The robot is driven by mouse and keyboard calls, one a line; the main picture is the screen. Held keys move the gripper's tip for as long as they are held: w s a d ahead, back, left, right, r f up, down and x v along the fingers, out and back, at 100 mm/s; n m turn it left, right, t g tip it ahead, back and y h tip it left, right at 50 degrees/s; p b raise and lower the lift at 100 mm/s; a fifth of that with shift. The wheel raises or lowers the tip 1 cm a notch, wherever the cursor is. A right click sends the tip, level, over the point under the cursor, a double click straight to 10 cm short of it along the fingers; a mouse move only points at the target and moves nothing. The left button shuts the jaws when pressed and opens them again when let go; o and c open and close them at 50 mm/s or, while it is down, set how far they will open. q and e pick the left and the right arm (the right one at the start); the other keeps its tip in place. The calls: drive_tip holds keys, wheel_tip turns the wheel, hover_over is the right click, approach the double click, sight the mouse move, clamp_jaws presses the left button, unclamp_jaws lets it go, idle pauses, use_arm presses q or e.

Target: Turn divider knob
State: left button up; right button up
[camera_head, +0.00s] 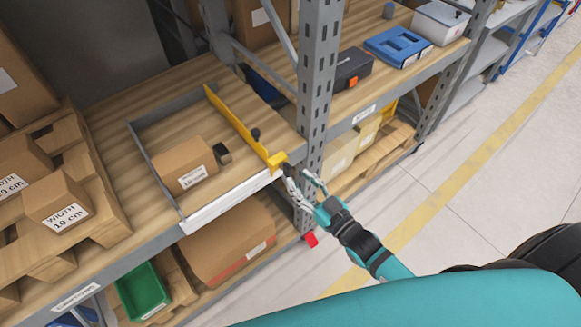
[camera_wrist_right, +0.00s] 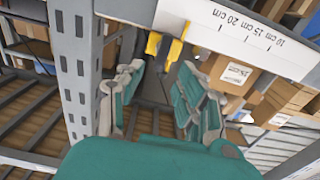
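A yellow divider (camera_head: 235,118) stands on the wooden shelf, running from back to front. Its yellow front block (camera_head: 275,162) sits at the shelf's front rail and carries a dark knob (camera_head: 281,157). Another dark knob (camera_head: 255,134) sits farther back along the divider. My right gripper (camera_head: 303,180) is just in front of the block, with its fingers apart and nothing held. In the right wrist view the open fingers (camera_wrist_right: 162,68) point at the yellow end of the divider (camera_wrist_right: 173,50); the front knob is not clear there. My left gripper is not in view.
A labelled cardboard box (camera_head: 184,165) and a small dark block (camera_head: 222,154) lie left of the divider. A white scale strip (camera_head: 230,199) runs along the front rail. The aisle floor (camera_head: 470,170) is clear.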

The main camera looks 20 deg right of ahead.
sight(290, 171)
drive_tip(key=x, duration=0.5)
clamp_jaws()
